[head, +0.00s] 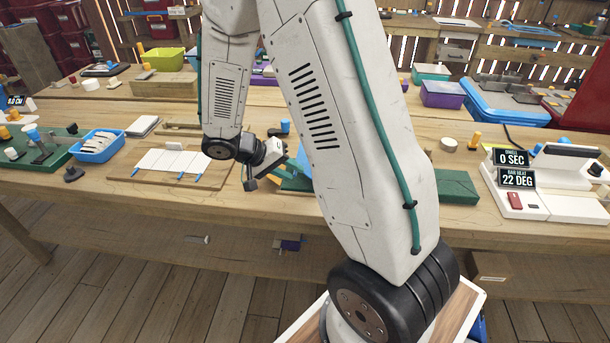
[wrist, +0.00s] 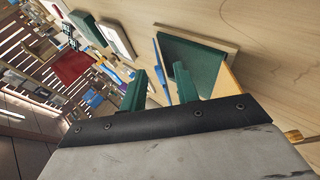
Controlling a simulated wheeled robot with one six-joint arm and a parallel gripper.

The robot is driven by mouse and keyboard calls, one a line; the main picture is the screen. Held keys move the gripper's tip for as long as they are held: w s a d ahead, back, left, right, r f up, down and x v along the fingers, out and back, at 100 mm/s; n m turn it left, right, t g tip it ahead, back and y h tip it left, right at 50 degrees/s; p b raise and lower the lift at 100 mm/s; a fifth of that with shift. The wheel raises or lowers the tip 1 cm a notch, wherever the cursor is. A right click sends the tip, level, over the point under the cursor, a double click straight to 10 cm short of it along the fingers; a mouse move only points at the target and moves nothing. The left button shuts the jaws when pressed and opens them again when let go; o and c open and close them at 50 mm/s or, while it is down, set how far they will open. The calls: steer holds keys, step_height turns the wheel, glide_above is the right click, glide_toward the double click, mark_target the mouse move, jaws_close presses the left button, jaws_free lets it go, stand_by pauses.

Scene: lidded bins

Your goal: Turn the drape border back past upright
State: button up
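My gripper (wrist: 160,90) shows two green fingers in the wrist view, spread apart. In the head view my gripper (head: 292,166) is low over the bench, partly behind my own arm. A green panel (wrist: 197,62) on a tan board (wrist: 215,42) lies just beyond the fingers, with a yellowish edge along its right side. A thin blue strip (wrist: 160,62) along its left side runs down into the finger gap; it may be the drape border. I cannot tell whether the fingers touch it. In the head view a teal piece (head: 294,183) shows beneath my gripper, mostly hidden.
A board with white panels and blue tabs (head: 172,163) lies left of my gripper, beside a blue tray (head: 97,146). A green board (head: 455,187) and a device with displays (head: 522,183) stand to the right. Bare bench (head: 60,182) runs along the front edge.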

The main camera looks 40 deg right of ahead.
jaws_close()
steer(key=shift+s+d+r+t+y, duration=0.6)
steer(key=shift+s+r+t+y, duration=0.15)
steer(key=shift+r, duration=0.1)
steer(key=shift+s+d+r+m+t+y, duration=0.4)
steer(key=shift+s+d+r+t+y, duration=0.3)
steer(key=shift+s+t, duration=0.25)
